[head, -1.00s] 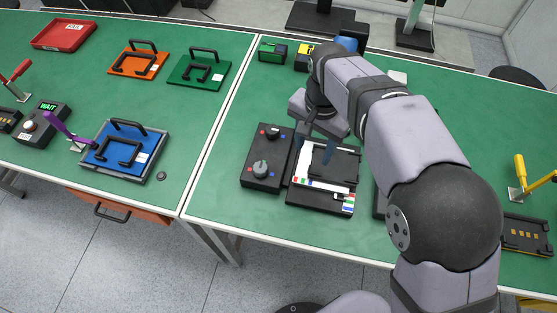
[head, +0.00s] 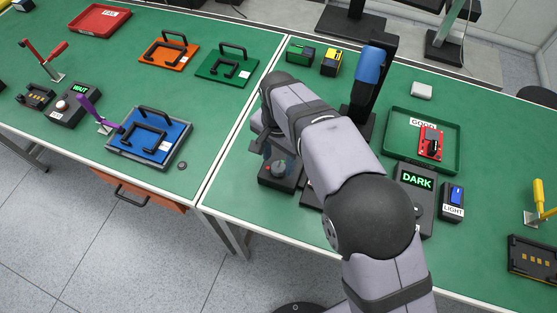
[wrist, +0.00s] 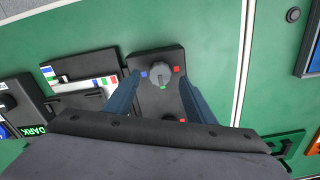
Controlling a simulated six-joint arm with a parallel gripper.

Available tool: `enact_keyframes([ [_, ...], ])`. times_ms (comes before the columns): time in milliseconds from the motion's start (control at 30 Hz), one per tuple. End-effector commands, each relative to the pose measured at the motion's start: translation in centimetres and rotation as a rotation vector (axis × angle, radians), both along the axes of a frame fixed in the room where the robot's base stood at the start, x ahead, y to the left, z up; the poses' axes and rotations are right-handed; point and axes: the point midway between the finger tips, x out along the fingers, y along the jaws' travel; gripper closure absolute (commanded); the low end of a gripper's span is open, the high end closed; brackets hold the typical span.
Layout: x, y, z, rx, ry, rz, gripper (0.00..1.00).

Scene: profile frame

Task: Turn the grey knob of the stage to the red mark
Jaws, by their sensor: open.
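In the head view the knob (head: 279,169) shows just below my gripper. A second knob on the box is mostly hidden by my gripper. The stage (wrist: 88,87), with coloured marks on a white strip, lies beside the box, partly hidden.
A DARK display (head: 416,181), a LIGHT box (head: 453,203) and a green tray (head: 397,151) holding a red board stand to the right. A blue-topped post (head: 369,68) rises behind my arm. Green table is clear left of the box.

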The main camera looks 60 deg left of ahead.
Motion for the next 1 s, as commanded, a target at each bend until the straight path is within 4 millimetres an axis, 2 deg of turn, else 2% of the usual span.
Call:
enact_keyframes([
  [300,0.0,0.0,-2.6,0.0,0.0,0.0,0.5],
  [600,0.0,0.0,-2.8,0.001,0.0,0.0,0.5],
  [767,0.0,0.0,-2.8,0.001,0.0,0.0,0.88],
  [800,0.0,0.0,-2.8,0.001,0.0,0.0,0.91],
  [1000,0.0,0.0,-2.8,0.0,-0.001,0.007,0.91],
])
